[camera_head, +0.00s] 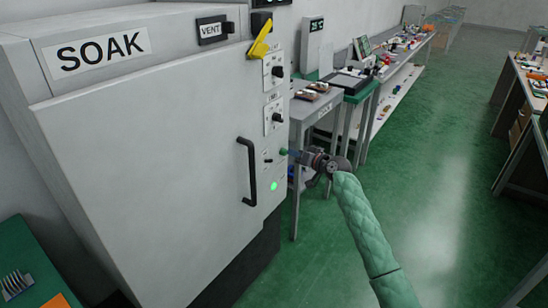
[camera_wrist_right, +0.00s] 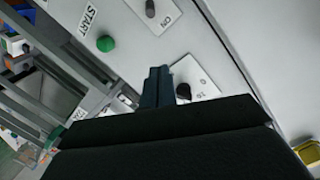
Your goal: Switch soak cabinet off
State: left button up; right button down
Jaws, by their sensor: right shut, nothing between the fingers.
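The grey soak cabinet (camera_head: 165,130) stands at the left of the head view, with a SOAK label (camera_head: 100,52) and a black door handle (camera_head: 247,172). A green lamp (camera_head: 274,186) glows low on its control strip. A green button (camera_head: 283,151) sits above the lamp; the wrist view shows it marked START (camera_wrist_right: 105,44). A small black switch (camera_wrist_right: 184,91) on a white plate shows right beside my right gripper (camera_wrist_right: 155,75). My right gripper (camera_head: 293,154) is shut and empty, close to the panel; I cannot tell whether it touches the switch. My left gripper is out of view.
A yellow lever (camera_head: 260,40) and rotary knobs (camera_head: 277,72) are higher on the control strip. A grey side table (camera_head: 322,108) and a long bench (camera_head: 412,58) stand beyond the cabinet. The green floor (camera_head: 450,190) at the right is clear.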

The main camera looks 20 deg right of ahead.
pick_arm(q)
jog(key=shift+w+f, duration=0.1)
pick_arm(e)
jog(key=shift+w+f, duration=0.1)
jog(key=shift+f, duration=0.05)
jog(key=p, duration=0.2)
send_over(269, 161)
jog(key=w+d, duration=0.1)
jog(key=d, duration=0.3)
jog(key=shift+w+a+f, duration=0.15)
jog(key=shift+f, duration=0.45)
jog(key=shift+a+f, duration=0.3)
jog(key=shift+f, duration=0.3)
jog(key=shift+s+a+f+p, duration=0.25)
jog(key=shift+s+f+p, duration=0.4)
jog(key=shift+s, duration=0.2)
jog(key=shift+s+f, duration=0.1)
jog(key=shift+f, duration=0.15)
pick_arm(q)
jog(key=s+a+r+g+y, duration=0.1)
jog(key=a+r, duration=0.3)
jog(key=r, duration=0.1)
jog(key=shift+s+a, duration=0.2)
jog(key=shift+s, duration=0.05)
pick_arm(e)
jog(key=shift+f, duration=0.15)
